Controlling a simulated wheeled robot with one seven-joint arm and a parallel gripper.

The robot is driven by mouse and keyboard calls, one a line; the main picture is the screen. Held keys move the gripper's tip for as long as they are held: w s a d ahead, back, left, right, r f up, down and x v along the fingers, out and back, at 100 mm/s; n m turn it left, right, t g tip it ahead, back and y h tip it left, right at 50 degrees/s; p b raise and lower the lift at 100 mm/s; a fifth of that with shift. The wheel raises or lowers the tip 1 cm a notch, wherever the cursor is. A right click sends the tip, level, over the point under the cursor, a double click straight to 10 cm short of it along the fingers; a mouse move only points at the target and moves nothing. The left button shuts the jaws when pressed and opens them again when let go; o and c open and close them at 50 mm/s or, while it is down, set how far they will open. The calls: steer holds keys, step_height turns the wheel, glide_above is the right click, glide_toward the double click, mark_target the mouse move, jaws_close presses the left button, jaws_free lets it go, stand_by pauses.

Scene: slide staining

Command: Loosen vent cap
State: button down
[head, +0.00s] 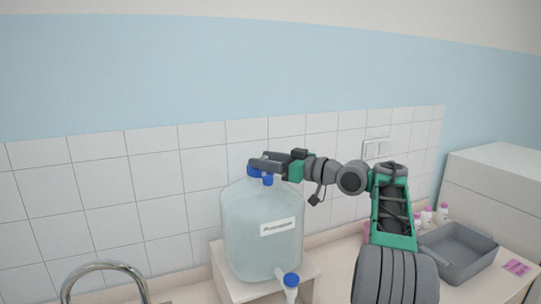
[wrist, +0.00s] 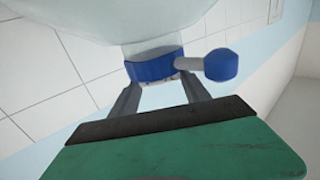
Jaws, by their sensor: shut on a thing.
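A large translucent carboy (head: 262,235) stands on a pale block, with a label on its front. A wide blue cap (wrist: 155,66) sits on its neck, and a small blue cap (wrist: 221,65) sits on a short pale stub beside it. The small cap also shows just below the wide one in the head view (head: 267,181). No label shows which is the vent cap. My gripper (head: 268,162) is at the carboy's top, reaching in from the right. In the wrist view its fingers lie on both sides of the wide blue cap and are shut on it. The fingertips are partly hidden.
A spigot with a blue knob (head: 291,281) sticks out at the carboy's lower front. A curved metal tap (head: 104,267) is at the lower left. A grey tray (head: 458,251), small bottles (head: 427,215) and pink items (head: 516,267) are at the right. The tiled wall (head: 150,180) is close behind.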

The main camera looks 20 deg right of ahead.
steer(key=shift+n+g+y, duration=0.3)
steer(key=shift+y, duration=0.1)
steer(key=c, duration=0.5)
jaws_free()
